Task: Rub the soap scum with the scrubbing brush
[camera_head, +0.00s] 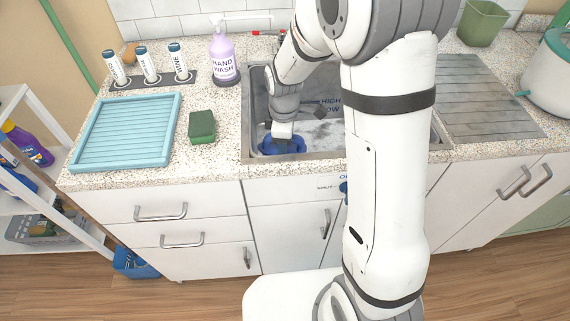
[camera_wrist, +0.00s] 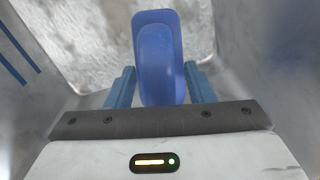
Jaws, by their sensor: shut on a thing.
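My gripper (camera_head: 283,137) reaches down into the metal sink (camera_head: 258,85) in the head view. It is shut on a blue scrubbing brush (camera_head: 285,146). In the wrist view the blue brush (camera_wrist: 160,60) sits between the two blue fingers of my gripper (camera_wrist: 159,85). The brush's bristles are hidden beneath its body. Pale greyish-white patches that look like soap scum (camera_head: 325,130) mark the sink floor. They also show in the wrist view as mottled scum (camera_wrist: 95,45) beside the brush. Whether the brush touches the floor, I cannot tell.
A light-blue drying tray (camera_head: 127,132), a green sponge (camera_head: 201,127) and a purple hand wash bottle (camera_head: 223,55) stand left of the sink. A grey drainboard (camera_head: 485,95) lies to the right. The sink walls (camera_wrist: 270,60) are close around my gripper.

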